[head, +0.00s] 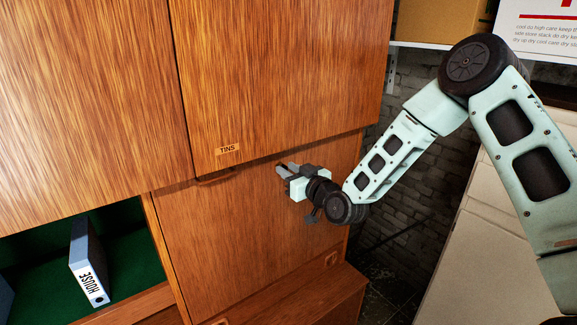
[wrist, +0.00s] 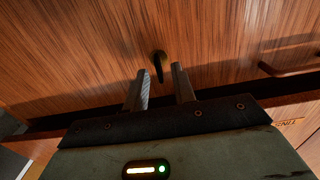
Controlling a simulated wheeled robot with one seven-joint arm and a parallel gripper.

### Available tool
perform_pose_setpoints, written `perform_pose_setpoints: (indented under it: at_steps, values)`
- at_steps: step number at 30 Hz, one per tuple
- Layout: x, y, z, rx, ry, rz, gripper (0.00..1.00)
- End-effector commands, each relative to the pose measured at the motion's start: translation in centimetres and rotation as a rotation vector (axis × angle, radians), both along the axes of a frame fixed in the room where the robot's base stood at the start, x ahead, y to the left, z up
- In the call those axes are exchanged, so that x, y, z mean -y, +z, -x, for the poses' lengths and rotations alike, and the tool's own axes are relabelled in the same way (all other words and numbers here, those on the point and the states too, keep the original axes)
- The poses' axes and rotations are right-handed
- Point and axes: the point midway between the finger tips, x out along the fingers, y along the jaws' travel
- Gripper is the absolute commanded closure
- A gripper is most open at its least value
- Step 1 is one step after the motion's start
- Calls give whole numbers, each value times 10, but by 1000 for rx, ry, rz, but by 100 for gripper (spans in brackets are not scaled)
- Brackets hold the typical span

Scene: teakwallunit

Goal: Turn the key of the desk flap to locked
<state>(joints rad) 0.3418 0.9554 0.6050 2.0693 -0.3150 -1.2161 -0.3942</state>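The desk flap (head: 235,240) is a shut, wood-grained panel below the TINS door; it also fills the upper part of the wrist view (wrist: 80,55). A small dark key (wrist: 159,70) sits in a brass-coloured lock in the flap. In the wrist view it looks nearly upright, slightly tilted. My gripper (head: 283,170) is in front of the flap's upper right part and hides the key in the head view. In the wrist view my gripper (wrist: 161,83) is open, with one finger on each side of the key's line. I cannot tell whether the tips reach around it.
The TINS door (head: 280,80) overhangs just above the flap. A handle (wrist: 290,68) juts from the flap beside the lock. An open green-lined compartment with a HOUSE binder (head: 88,262) is at lower left. A brick wall (head: 415,170) stands right of the unit.

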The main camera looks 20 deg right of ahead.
Motion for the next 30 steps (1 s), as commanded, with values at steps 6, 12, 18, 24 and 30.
perform_pose_setpoints:
  at_steps: [6, 12, 18, 24, 30]
  values:
    - [-2, 0, -5, 0, 0, 0, 74]
    - [-2, 0, -4, 0, 0, 0, 88]
    - [-2, 0, -4, 0, 0, 0, 100]
    - [-2, -1, -4, -6, 0, -18, 100]
    - [-1, -3, -5, -36, -1, -94, 100]
